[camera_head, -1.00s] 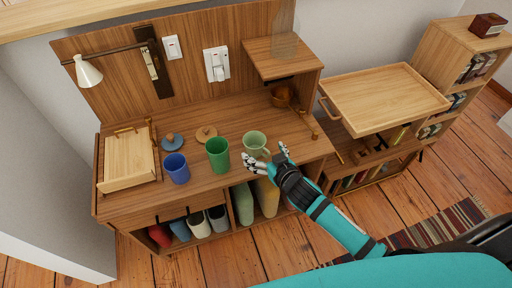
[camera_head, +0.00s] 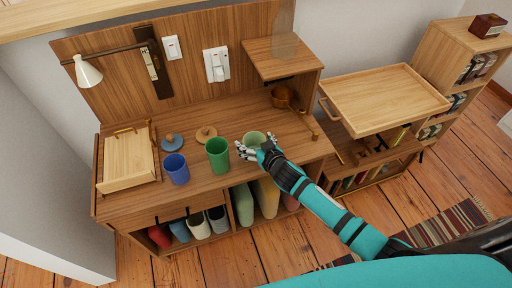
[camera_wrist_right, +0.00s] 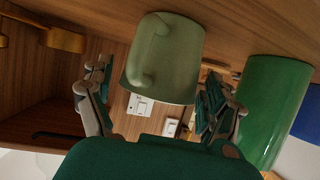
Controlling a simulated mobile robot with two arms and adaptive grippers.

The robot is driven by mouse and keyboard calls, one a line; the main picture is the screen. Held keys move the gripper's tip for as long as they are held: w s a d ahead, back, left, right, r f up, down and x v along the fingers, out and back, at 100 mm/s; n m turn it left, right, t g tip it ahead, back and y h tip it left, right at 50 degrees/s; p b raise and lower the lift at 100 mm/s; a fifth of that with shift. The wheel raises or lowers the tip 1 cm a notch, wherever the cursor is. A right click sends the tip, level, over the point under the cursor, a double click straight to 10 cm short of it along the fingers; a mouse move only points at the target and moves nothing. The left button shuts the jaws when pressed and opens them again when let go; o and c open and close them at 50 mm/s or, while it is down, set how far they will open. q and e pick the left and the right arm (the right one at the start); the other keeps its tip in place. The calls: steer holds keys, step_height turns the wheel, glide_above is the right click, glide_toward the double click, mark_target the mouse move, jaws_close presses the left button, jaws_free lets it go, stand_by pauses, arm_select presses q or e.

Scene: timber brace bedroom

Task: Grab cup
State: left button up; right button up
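A pale green cup (camera_head: 254,138) with a handle stands on the wooden desk. My right gripper (camera_head: 256,150) is at its near side and hides its lower part. In the right wrist view the pale green cup (camera_wrist_right: 165,58) lies between the two spread fingers of my right gripper (camera_wrist_right: 158,100), with gaps visible beside it. The fingers are open. A darker green cup (camera_head: 217,155) stands just left of it and also shows in the right wrist view (camera_wrist_right: 270,105). A blue cup (camera_head: 176,168) stands further left. My left gripper is not in view.
Two round lids (camera_head: 206,134) lie behind the cups. A copper-coloured pot (camera_head: 283,97) stands at the back right under a raised shelf (camera_head: 284,56). A wooden tray (camera_head: 384,98) stands to the right.

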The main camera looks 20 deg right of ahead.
steer(key=c, duration=1.1)
steer(key=shift+r, duration=0.2)
